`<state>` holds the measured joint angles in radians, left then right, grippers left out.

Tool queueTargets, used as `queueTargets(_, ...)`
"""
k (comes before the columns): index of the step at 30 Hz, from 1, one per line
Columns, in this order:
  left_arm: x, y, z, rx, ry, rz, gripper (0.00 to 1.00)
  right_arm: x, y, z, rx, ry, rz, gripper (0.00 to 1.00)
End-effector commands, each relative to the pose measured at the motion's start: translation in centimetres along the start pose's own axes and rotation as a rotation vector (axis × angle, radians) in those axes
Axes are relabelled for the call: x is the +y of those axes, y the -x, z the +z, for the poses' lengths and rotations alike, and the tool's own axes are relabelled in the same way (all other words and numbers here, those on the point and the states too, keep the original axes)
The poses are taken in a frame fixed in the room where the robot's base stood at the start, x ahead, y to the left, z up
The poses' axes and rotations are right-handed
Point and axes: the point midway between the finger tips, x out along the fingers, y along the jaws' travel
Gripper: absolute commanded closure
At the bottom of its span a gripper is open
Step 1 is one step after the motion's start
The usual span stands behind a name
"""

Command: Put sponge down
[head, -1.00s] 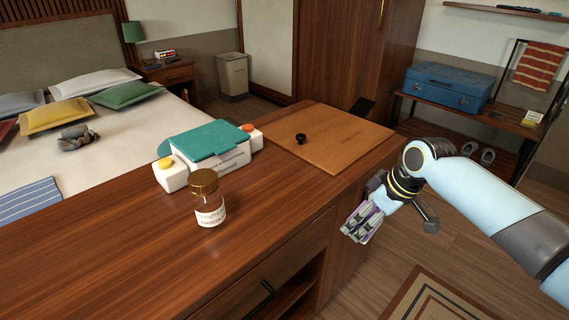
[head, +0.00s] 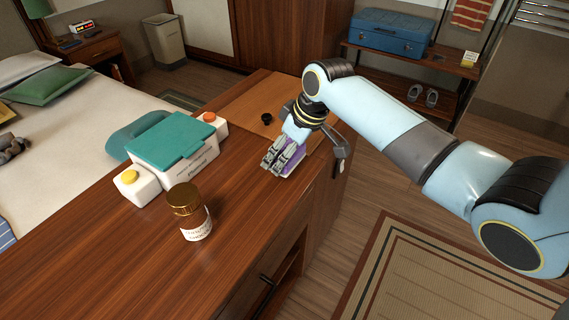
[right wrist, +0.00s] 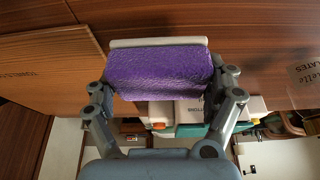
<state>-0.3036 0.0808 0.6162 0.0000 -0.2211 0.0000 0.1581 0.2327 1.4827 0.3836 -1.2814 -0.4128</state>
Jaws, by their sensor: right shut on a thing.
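The sponge (right wrist: 160,72) is purple with a pale layer along one edge. It sits between the two fingers of my right gripper (right wrist: 160,80) in the right wrist view. In the head view, my right gripper (head: 283,156) is over the right edge region of the wooden counter (head: 120,245), with a bit of purple sponge (head: 296,166) showing beside the fingers. The gripper is shut on the sponge. I cannot tell whether the sponge touches the counter top. My left gripper is not in view.
A white container with a teal lid (head: 172,140) and a jar with a gold lid (head: 189,212) stand left of the gripper. A wooden board (head: 250,98) with a small black object (head: 267,119) lies behind it.

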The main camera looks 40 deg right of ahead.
Motion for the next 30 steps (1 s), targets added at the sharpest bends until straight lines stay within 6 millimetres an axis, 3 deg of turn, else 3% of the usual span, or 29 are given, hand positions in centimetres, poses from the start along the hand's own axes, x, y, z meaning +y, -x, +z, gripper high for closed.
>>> queueTargets(5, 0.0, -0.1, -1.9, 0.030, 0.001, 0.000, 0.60, -0.1, -1.9, 0.5, -0.003, -0.001, -0.001, 0.44)
queueTargets(10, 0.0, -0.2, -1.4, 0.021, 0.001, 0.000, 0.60, -0.1, -3.8, 1.3, -0.002, 0.000, 0.000, 0.44)
queueTargets(20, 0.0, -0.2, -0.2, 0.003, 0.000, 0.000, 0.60, -0.1, -4.1, 1.4, 0.000, 0.001, 0.001, 0.44)
queueTargets(21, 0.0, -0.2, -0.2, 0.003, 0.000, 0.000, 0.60, -0.1, -4.2, 1.4, 0.000, 0.001, 0.001, 0.13)
queueTargets(24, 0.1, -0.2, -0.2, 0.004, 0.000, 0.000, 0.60, -0.1, -4.1, 1.4, 0.000, 0.001, 0.001, 0.00)
queueTargets(30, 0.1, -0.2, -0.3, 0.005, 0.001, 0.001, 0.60, -0.1, -4.1, 1.4, 0.000, 0.001, 0.001, 0.00)
